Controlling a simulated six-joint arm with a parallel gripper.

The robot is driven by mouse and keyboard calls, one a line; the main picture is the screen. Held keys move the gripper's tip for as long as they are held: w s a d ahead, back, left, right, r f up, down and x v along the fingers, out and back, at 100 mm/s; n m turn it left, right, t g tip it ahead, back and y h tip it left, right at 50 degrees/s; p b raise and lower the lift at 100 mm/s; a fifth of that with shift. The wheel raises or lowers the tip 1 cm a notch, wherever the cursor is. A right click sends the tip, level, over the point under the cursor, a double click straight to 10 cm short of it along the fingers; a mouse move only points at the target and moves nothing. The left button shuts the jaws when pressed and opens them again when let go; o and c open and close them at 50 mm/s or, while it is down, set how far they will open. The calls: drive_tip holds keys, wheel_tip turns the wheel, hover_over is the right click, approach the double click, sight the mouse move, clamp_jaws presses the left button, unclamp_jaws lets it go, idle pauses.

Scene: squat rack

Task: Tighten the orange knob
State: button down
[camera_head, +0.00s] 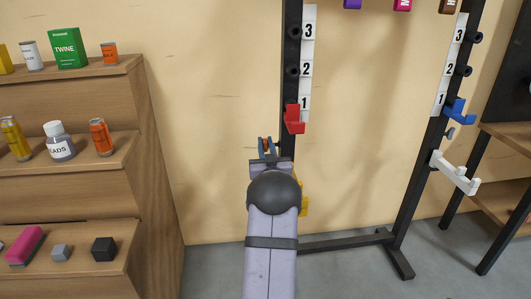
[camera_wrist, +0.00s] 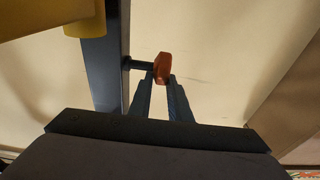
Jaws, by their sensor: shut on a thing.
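The orange knob (camera_wrist: 162,66) shows in the wrist view at the end of a short dark stem, sticking out from the side of the dark rack post (camera_wrist: 108,75). My gripper (camera_wrist: 161,80) has its two blue-grey fingers closed at the near end of the knob, one on each side. In the head view my gripper (camera_head: 267,144) is just left of the left post, below the red hook (camera_head: 294,119). The knob is mostly hidden by the fingers there. How far it is screwed in cannot be told.
A yellow hook (camera_head: 304,198) on the post is partly behind my arm; its yellow part (camera_wrist: 35,18) fills the wrist view's top left. A blue hook (camera_head: 457,111) and white hook (camera_head: 455,173) are on the right post. A stepped shelf (camera_head: 160,210) stands left.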

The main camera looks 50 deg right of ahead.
drive_tip(key=shift+f+t+h+b, duration=0.3)
drive_tip(key=shift+b, duration=0.6)
drive_tip(key=shift+a+r, duration=0.1)
drive_tip(key=shift+r, duration=0.1)
drive_tip(key=c, duration=1.6)
unclamp_jaws()
drive_tip(key=shift+c, duration=0.2)
drive_tip(key=shift+r+p, duration=0.25)
drive_tip(key=shift+p, duration=0.35)
